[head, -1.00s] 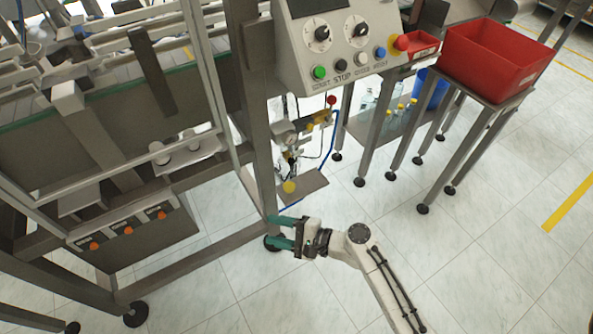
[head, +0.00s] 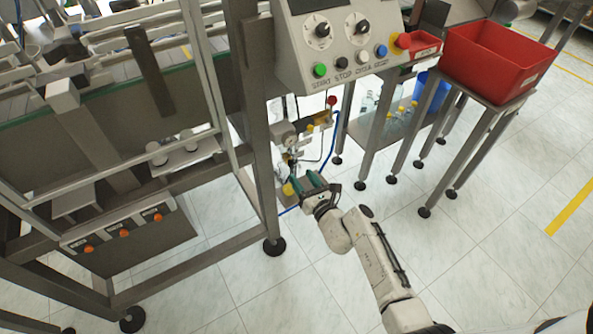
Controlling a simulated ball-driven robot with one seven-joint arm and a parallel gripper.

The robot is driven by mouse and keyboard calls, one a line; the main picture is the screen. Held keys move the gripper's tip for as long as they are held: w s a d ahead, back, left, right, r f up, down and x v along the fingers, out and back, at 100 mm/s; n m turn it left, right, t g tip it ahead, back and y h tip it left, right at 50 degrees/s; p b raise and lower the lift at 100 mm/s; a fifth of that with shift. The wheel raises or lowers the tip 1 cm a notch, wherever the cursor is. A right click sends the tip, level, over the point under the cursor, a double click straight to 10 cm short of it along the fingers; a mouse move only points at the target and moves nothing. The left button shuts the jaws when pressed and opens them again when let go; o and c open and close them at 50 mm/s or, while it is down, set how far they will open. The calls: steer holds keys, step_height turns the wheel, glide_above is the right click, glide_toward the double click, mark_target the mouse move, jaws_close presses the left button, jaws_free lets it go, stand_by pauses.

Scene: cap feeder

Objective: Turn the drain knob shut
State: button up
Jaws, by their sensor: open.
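A yellow knob (head: 288,189), which looks like the drain knob, sits low on the air-service unit (head: 290,142) beside the machine's leg. My gripper (head: 303,180) is open, with its two teal fingers pointing up and left at the lower part of this unit. The left finger is beside the yellow knob and partly overlaps it in the head view. I cannot tell whether they touch, or which way the knob is turned. The space between the fingers looks empty.
The machine's steel leg (head: 260,130) stands just left of the unit, under the control panel (head: 335,45). A blue hose (head: 333,140) hangs to its right. A red bin (head: 495,60) on a stand is farther right. The floor in front is clear.

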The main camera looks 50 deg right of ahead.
mark_target(293, 165)
steer(key=shift+x, duration=2.2)
jaws_close()
